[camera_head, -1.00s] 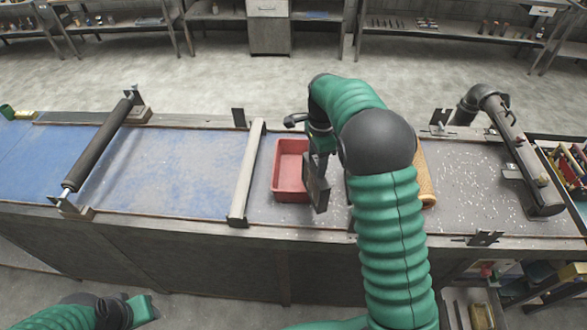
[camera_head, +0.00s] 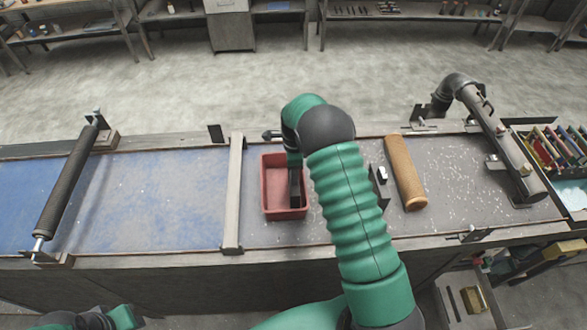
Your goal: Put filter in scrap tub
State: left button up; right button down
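The filter, an orange-tan mesh tube (camera_head: 406,174), lies on the grey bench top right of my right arm. The scrap tub, a red open box (camera_head: 272,189), stands on the bench just right of a pale crossbar. My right gripper (camera_head: 295,200) points down over the right part of the tub, apart from the filter. Its fingers are dark and seen edge-on, so I cannot tell whether they are open; no object shows in them. My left gripper (camera_head: 125,318) is at the bottom left, partly cut off, below the bench front; its opening is unclear.
A pale crossbar (camera_head: 234,195) and a dark roller (camera_head: 70,185) span the bench on the left. A small dark bracket (camera_head: 380,186) stands beside the filter. A grey pipe arm (camera_head: 500,145) and a crate of coloured items (camera_head: 558,150) are at right.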

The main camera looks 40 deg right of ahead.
jog(key=shift+w+a+f, duration=0.1)
jog(key=shift+w+f, duration=0.05)
jog(key=shift+w, duration=0.2)
jog(key=c, duration=1.1)
grip_release()
jog(key=shift+a, duration=0.2)
jog(key=o, duration=0.3)
jog(key=shift+s+a, duration=0.1)
jog(key=shift+s, duration=0.05)
jog(key=shift+o, duration=0.6)
jog(key=shift+s+a+r, duration=0.1)
jog(key=shift+s+r, duration=0.2)
jog(key=shift+r, duration=0.05)
